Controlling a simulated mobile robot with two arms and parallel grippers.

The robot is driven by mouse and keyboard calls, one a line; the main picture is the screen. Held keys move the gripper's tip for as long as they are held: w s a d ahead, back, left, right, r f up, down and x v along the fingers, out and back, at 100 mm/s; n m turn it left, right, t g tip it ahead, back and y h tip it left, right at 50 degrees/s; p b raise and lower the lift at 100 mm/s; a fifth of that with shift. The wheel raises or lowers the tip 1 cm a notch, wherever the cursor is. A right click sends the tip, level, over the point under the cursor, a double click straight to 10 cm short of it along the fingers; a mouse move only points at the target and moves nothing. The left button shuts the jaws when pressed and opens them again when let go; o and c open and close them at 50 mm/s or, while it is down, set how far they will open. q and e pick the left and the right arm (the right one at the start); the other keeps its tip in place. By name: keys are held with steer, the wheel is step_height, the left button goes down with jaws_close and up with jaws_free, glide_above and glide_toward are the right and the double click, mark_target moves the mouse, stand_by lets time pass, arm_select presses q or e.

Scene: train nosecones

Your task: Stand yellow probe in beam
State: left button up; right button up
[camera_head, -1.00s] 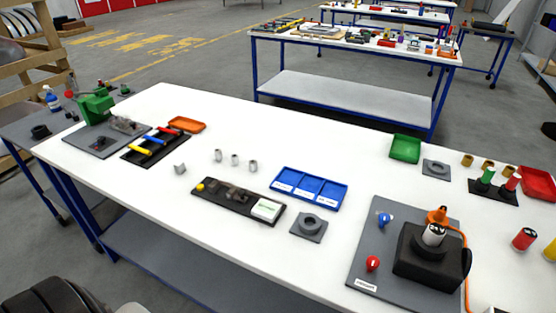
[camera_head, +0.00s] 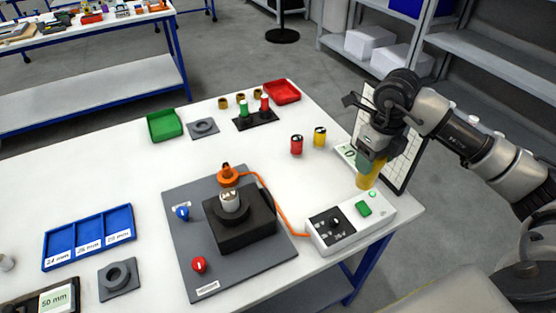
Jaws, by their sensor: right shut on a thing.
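My right gripper (camera_head: 371,158) reaches in from the right and is shut on a yellow cylinder, which looks like the yellow probe (camera_head: 367,177). The probe points downward and slightly tilted. It is over or just behind the right end of a white control box (camera_head: 330,238), and I cannot tell whether it touches anything. The box has a green button and a small lit green spot close to the probe. No beam can be clearly made out. My left gripper is out of view.
Red (camera_head: 297,145) and yellow (camera_head: 320,138) cans stand left of the gripper. A black stand (camera_head: 256,121) holds green and red pieces. A white chart board (camera_head: 398,150) stands behind the gripper.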

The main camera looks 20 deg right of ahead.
steer(key=w+a+f+p, duration=0.1)
steer(key=w+a+f, duration=0.1)
steer(key=w+f, duration=0.1)
steer(key=w+a+f+p, duration=0.1)
steer(key=w+f+p, duration=0.1)
steer(key=w+f, duration=0.1)
steer(key=w+a+f+p, duration=0.1)
steer(key=w+a+f, duration=0.1)
steer(key=w+f, duration=0.2)
steer(key=shift+a+f+p, duration=0.3)
steer(key=shift+f, duration=0.05)
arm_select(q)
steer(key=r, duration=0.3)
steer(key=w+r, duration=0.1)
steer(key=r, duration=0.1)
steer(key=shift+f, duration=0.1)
arm_select(e)
steer(key=shift+f, duration=0.2)
steer(key=o, duration=1)
steer(key=shift+c, duration=0.2)
steer(key=shift+r, duration=0.1)
